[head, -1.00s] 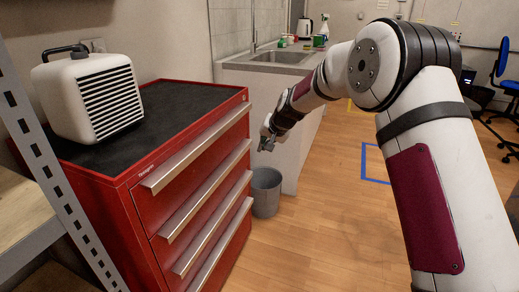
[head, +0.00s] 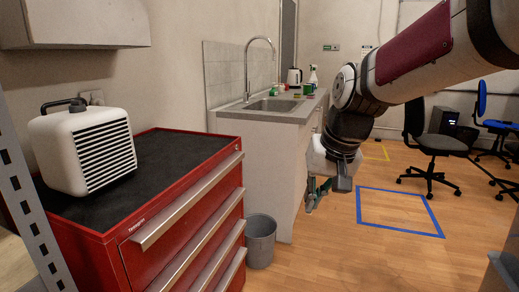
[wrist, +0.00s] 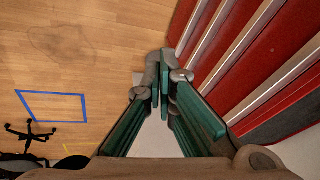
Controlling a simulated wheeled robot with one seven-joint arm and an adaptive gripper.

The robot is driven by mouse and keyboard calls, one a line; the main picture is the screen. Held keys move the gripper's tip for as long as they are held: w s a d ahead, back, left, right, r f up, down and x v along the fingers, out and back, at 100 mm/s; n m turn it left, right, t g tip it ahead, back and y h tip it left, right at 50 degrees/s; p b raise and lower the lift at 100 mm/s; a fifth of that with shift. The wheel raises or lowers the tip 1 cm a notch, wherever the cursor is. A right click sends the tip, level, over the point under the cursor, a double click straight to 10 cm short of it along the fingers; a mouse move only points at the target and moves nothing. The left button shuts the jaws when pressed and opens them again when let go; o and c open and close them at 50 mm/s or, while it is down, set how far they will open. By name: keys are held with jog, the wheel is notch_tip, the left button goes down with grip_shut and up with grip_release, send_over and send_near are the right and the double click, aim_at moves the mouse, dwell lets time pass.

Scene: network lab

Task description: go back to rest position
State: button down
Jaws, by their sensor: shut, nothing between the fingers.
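My gripper (head: 316,197) hangs below my raised arm in the head view, in front of the sink counter's right side. It is empty and points down. In the wrist view my gripper (wrist: 163,88) shows its green fingers drawn together at the tips, with nothing between them. The floor lies below the fingers.
A red tool cabinet (head: 150,222) with several drawers stands at left, with a white heater (head: 83,148) on top. A grey bin (head: 260,240) stands beside it. The sink counter (head: 258,124) is behind. An office chair (head: 438,143) stands at right. The blue-taped floor square (head: 398,210) is clear.

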jog(key=s+d+f+g+h, duration=0.1)
jog(key=s+d, duration=0.2)
jog(key=s, duration=0.8)
jog(key=s+d+f+g, duration=0.1)
jog(key=s+d, duration=0.2)
jog(key=s, duration=0.8)
jog(key=s+d+f+g+h, duration=0.1)
jog(key=s+d+f, duration=0.15)
jog(key=s, duration=0.75)
notch_tip(320, 180, up, 24)
jog(key=t+p, duration=0.3)
jog(key=p, duration=1.8)
jog(key=shift+f+n+t, duration=0.15)
jog(key=shift+n+t, duration=0.15)
jog(key=shift+s, duration=0.1)
